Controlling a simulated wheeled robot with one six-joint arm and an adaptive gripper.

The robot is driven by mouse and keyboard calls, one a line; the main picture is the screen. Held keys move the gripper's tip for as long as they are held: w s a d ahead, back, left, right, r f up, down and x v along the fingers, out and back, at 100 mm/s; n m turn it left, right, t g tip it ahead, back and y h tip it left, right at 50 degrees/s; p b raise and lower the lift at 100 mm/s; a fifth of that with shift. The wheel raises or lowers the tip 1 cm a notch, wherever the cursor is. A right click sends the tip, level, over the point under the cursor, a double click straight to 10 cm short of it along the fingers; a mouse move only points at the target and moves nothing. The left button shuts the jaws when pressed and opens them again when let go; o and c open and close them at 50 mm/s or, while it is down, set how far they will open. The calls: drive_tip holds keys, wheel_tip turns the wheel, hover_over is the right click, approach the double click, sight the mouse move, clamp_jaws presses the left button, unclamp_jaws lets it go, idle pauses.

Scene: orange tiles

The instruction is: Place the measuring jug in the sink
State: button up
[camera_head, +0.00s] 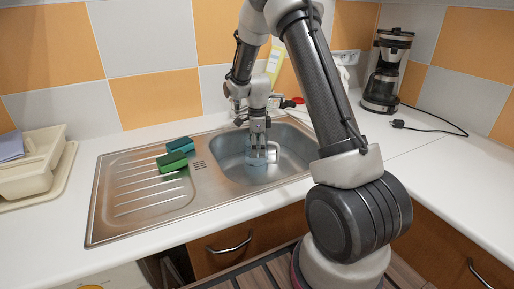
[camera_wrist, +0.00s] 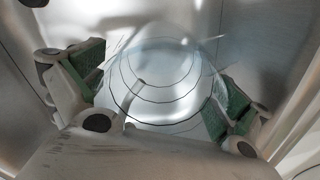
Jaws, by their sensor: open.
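The measuring jug (camera_head: 260,157) is clear, with ring-shaped marks, and sits down in the basin of the steel sink (camera_head: 222,160). In the wrist view the jug (camera_wrist: 165,75) lies between and beyond the fingers, with its rings facing the camera. My gripper (camera_head: 260,146) is over the basin, right at the jug. In the wrist view its two green-padded fingers stand apart on either side of the jug, open. I cannot tell whether either pad touches the jug. The jug's base is hard to make out against the steel.
A beige dish rack (camera_head: 28,165) stands at the far left. A coffee maker (camera_head: 388,72) with a trailing cord is on the right counter. A yellow-labelled bottle (camera_head: 275,62) stands behind the sink.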

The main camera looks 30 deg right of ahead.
drive_tip(key=s+r+n+t, duration=0.1)
drive_tip(key=s+r+n, duration=0.15)
drive_tip(key=r, duration=0.75)
drive_tip(key=s+r+n, duration=0.2)
drive_tip(key=s+r, duration=0.1)
drive_tip(key=r, duration=0.7)
drive_tip(key=s+r+n+t, duration=0.1)
drive_tip(key=s+r+n, duration=0.2)
drive_tip(key=s+n, duration=0.6)
drive_tip(key=s+a+r+n+t, duration=0.1)
drive_tip(key=s+r+n+t, duration=0.1)
drive_tip(key=s+n, duration=0.7)
drive_tip(key=s+r, duration=0.1)
drive_tip(key=s, duration=0.7)
drive_tip(key=shift+s+a, duration=0.15)
drive_tip(key=shift+s, duration=0.25)
drive_tip(key=shift+r, duration=0.1)
